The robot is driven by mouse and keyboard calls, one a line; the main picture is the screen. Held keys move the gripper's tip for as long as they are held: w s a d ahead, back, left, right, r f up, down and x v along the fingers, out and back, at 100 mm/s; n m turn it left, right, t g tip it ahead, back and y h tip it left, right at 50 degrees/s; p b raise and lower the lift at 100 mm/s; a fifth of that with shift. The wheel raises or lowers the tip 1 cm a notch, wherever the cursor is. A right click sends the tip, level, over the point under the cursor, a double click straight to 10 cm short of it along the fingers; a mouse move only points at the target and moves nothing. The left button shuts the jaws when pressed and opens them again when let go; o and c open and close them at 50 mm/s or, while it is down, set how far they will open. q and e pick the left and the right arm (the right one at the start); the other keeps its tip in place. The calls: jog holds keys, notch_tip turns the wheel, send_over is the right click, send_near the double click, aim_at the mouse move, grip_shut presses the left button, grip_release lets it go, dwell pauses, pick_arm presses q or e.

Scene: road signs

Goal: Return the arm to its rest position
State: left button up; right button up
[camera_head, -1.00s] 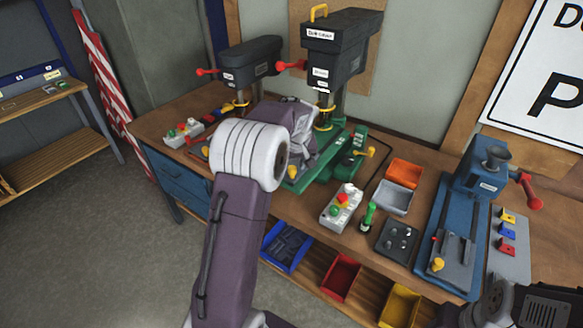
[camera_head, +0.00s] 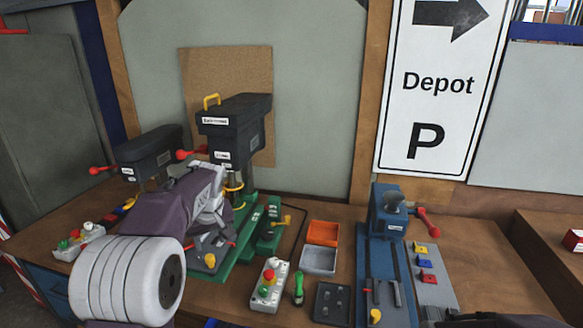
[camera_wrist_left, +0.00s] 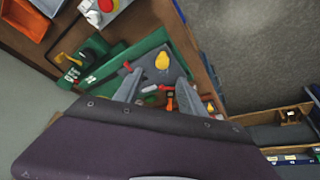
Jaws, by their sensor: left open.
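My left arm comes in from the lower left in the head view. Its left gripper (camera_head: 208,240) is over the green base of the larger drill press (camera_head: 236,125), partly hidden by my own wrist. In the left wrist view the two grey fingers of the left gripper (camera_wrist_left: 157,88) are spread apart, with nothing held between them. A yellow knob and small red and orange parts show beyond the fingers. Whether the fingers touch the machine cannot be told.
On the workbench (camera_head: 470,275) stand a smaller drill press (camera_head: 150,152), a control box (camera_head: 268,285), an orange tray (camera_head: 322,233), a grey tray (camera_head: 318,260) and a blue machine (camera_head: 388,225). A Depot sign (camera_head: 437,85) is behind. Bare bench top lies at the right.

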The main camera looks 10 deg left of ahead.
pick_arm(q)
jog(key=s+d+f+m+g+h, duration=0.1)
jog(key=s+d+f+m, duration=0.2)
jog(key=s+d+f, duration=0.3)
jog(key=s+d+f+m+g+h, duration=0.1)
jog(key=s+d+f+m, duration=0.3)
jog(key=s+f, duration=0.6)
jog(key=s+d+h, duration=0.1)
jog(key=s+d, duration=0.1)
jog(key=s, duration=0.4)
jog(key=shift+s+f+m, duration=0.25)
jog(key=shift+f+m, duration=0.05)
jog(key=shift+f, duration=0.1)
jog(key=shift+d, duration=0.1)
